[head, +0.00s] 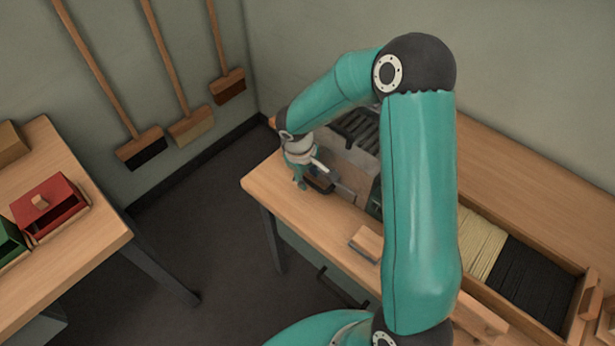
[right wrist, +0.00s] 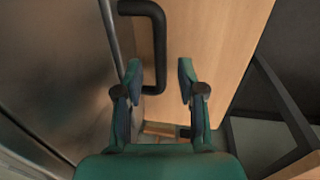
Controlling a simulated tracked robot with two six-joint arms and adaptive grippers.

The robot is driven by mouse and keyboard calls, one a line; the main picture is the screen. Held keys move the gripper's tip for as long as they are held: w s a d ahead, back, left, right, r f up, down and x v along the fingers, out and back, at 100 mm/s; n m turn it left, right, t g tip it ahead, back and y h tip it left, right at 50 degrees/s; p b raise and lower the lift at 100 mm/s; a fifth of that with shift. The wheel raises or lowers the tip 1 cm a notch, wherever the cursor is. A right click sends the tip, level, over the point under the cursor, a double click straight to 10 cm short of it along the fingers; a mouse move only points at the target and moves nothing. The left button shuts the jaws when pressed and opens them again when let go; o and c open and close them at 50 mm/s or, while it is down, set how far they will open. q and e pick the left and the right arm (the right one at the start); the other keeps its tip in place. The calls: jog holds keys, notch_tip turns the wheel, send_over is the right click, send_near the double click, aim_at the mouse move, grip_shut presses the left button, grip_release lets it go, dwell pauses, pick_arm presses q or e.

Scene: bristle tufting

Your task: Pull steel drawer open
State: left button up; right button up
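The steel drawer's grey front (right wrist: 65,60) fills the left of the right wrist view. A black bar handle (right wrist: 160,50) stands out from it over the wooden bench top. My right gripper (right wrist: 158,80) is open, with one fingertip on each side of the handle's long bar; I cannot tell whether either touches it. In the head view my right gripper (head: 300,182) is at the left end of the bench, at the dark handle (head: 321,183) in front of the machine. My arm hides much of the machine and drawer. My left gripper is not in view.
A wooden block (head: 367,242) lies near the bench's front edge. A wooden tray with pale and black bristles (head: 525,280) is at the right. A side table (head: 85,245) with a red box (head: 50,208) is at the left. Floor is clear between the benches.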

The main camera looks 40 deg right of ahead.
jog(key=shift+d+f, duration=0.1)
jog(key=shift+f, duration=0.45)
grip_shut()
